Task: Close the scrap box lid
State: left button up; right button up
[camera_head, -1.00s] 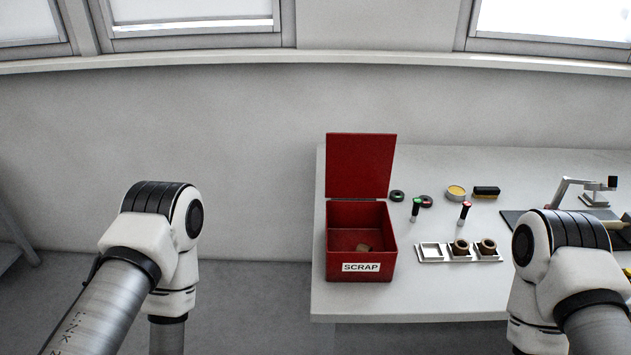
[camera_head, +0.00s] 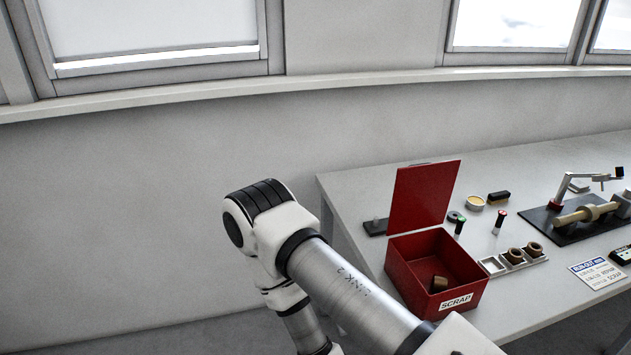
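The red scrap box (camera_head: 408,276) stands on the left part of the grey table, with a white SCRAP label on its front. Its red lid (camera_head: 424,197) is open and stands up at the back edge, tilted slightly. A small brown piece (camera_head: 439,284) lies inside the box. One of my arms crosses the lower middle of the view, in front of and left of the box; it bends downward at the elbow. Its gripper is below the frame. The other gripper is also out of view.
A tray (camera_head: 491,265) with brown rings sits right of the box on the table (camera_head: 540,169). Two small upright tools, a yellow tin (camera_head: 474,202) and a dark block (camera_head: 498,197) stand behind it. A black fixture board (camera_head: 537,222) and a sign (camera_head: 597,272) are farther right.

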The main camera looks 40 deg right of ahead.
aim_at(422, 195)
jog(key=i+z, duration=0.4)
jog(key=i+j+z, duration=0.55)
jog(key=i+z, duration=0.4)
jog(key=z, duration=0.25)
jog(key=i+j+z, duration=0.2)
jog(key=z, duration=0.2)
jog(key=i+j+z, duration=0.15)
jog(key=z, duration=0.3)
jog(key=i+j+z, duration=0.15)
jog(key=z, duration=0.25)
jog(key=i+j+z, duration=0.1)
jog(key=j+z, duration=0.55)
jog(key=z, duration=0.25)
jog(key=j+z, duration=0.4)
jog(key=k+j+z, duration=0.25)
jog(key=j+z, duration=0.2)
jog(key=k+j+z, duration=0.3)
jog(key=z, duration=0.15)
jog(key=j, duration=0.1)
